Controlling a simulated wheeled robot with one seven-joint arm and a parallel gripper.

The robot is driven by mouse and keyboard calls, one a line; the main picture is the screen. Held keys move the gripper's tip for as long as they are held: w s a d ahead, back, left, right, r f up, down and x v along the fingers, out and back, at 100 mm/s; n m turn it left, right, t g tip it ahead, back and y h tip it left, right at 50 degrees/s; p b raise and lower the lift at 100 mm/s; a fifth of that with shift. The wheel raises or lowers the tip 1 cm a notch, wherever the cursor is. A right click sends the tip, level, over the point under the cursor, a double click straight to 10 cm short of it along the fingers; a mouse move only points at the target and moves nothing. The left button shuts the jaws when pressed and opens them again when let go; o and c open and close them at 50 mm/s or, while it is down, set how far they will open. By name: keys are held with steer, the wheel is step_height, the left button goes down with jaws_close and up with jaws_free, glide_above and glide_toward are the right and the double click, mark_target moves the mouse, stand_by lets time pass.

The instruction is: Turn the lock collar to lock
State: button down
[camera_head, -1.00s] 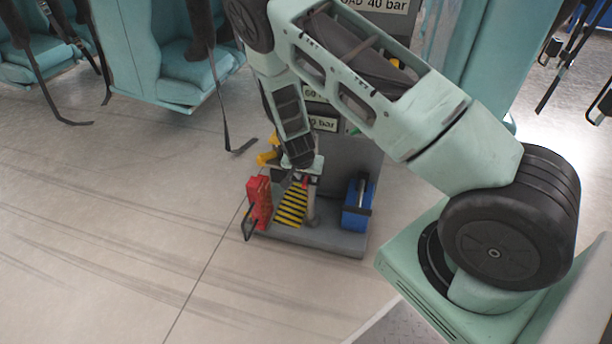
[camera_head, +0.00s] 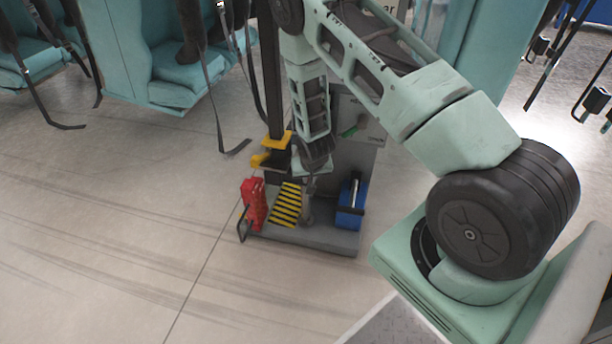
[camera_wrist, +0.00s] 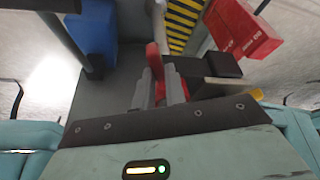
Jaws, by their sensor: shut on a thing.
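A slim red lever (camera_wrist: 152,62) stands between the two grey fingers of my gripper (camera_wrist: 160,88) in the wrist view. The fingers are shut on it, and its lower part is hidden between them. I take it to be part of the lock collar; the collar's ring cannot be made out. In the head view my gripper (camera_head: 306,186) points down over the grey base (camera_head: 315,239), just right of a yellow-and-black striped plate (camera_head: 286,204). The lever is too small and covered to tell there.
A red box (camera_head: 254,203) stands left of the striped plate and a blue block (camera_head: 351,206) to the right. A black post (camera_head: 270,60) with a yellow bracket (camera_head: 272,150) rises behind. Teal seats (camera_head: 180,75) with hanging straps are at the back left. The floor in front is clear.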

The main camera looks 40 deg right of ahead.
steer(key=c, duration=1.4)
jaws_free()
steer(key=shift+c, duration=0.2)
steer(key=p+v, duration=0.5)
steer(key=v, duration=1.2)
steer(key=shift+s, duration=0.2)
steer(key=shift+a+r, duration=0.1)
steer(key=shift+r, duration=0.05)
